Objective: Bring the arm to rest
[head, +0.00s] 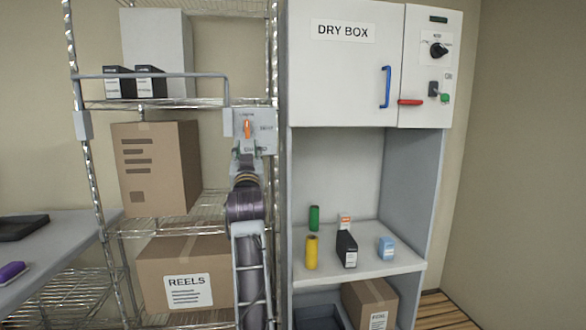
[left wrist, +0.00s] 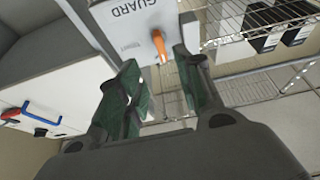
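My left arm reaches up in front of the wire rack. Its gripper (head: 246,155) is at the lower part of a light grey switch box (head: 266,130) with an orange handle (head: 247,129). In the left wrist view the two dark green fingers of my left gripper (left wrist: 160,80) stand apart with nothing between them. The orange handle (left wrist: 159,44) lies just beyond the fingertips, on the box face (left wrist: 130,30) lettered GUARD. I cannot tell whether a finger touches the box. My right arm and gripper are not in view.
A grey bar (head: 150,75) crosses the rack front. Cartons (head: 155,168) and a REELS box (head: 185,275) sit on the shelves. The dry box (head: 345,85) stands right, with blue and red handles. Small items stand on its lower shelf (head: 365,268). A table (head: 50,245) is at left.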

